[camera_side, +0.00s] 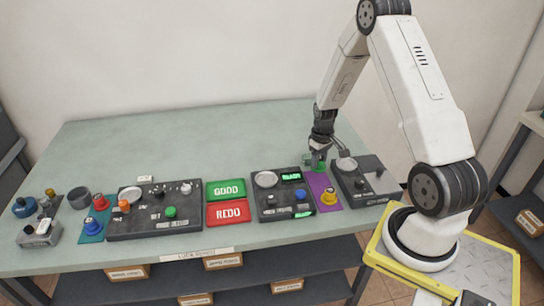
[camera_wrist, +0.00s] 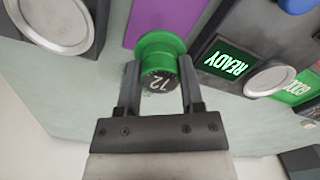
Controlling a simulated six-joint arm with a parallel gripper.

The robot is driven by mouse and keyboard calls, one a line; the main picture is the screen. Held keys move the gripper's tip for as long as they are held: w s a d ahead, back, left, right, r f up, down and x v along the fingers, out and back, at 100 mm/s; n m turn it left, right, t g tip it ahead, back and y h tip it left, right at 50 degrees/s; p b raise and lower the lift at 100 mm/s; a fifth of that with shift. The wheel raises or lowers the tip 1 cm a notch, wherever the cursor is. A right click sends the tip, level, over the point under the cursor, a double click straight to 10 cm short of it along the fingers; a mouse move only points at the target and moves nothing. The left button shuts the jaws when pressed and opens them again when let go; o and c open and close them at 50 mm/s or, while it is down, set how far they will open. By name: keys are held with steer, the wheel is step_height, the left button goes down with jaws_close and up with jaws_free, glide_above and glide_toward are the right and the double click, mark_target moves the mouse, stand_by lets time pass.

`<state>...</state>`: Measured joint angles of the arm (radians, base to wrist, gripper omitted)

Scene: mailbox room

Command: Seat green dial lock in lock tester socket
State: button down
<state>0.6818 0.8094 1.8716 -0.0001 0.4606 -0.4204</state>
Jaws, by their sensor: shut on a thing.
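The green dial lock (camera_side: 320,167) has a green rim and a dark face marked 12 in the wrist view (camera_wrist: 160,42). My gripper (camera_side: 319,156) is shut on it, with one finger on each side in the wrist view (camera_wrist: 159,74). The lock is at the back end of the purple mat (camera_side: 318,183); I cannot tell whether it touches the mat. The dark panel with a lit READY screen (camera_side: 291,177) stands just left of the mat. It has a round silver disc (camera_side: 264,179), a blue knob and black knobs. Its small label is unreadable, so I cannot tell which part is the socket.
A yellow dial lock (camera_side: 329,196) stands on the front of the purple mat. Another dark panel (camera_side: 368,189) is close on the right. A green GOOD tray (camera_side: 226,189) and a red REDO tray (camera_side: 228,212) lie left. The back of the table is clear.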

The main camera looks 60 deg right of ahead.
mark_target(266, 180)
stand_by(0.3)
steer(key=w+a+r+n, duration=0.1)
steer(key=w+a+n, duration=0.1)
steer(key=w+a, duration=0.2)
steer(key=w+a+r+n, duration=0.1)
steer(key=w+a+n, duration=0.1)
steer(key=w+a, duration=0.1)
steer(key=w+a+r+n, duration=0.2)
steer(key=w+a, duration=0.2)
steer(key=a, duration=0.1)
steer(key=shift+w+a, duration=0.35)
steer(key=shift+a, duration=0.05)
steer(key=shift+f, duration=0.1)
steer(key=shift+f, duration=2)
steer(key=shift+f, duration=0.75)
jaws_free()
stand_by(0.4)
steer(key=shift+r, duration=0.15)
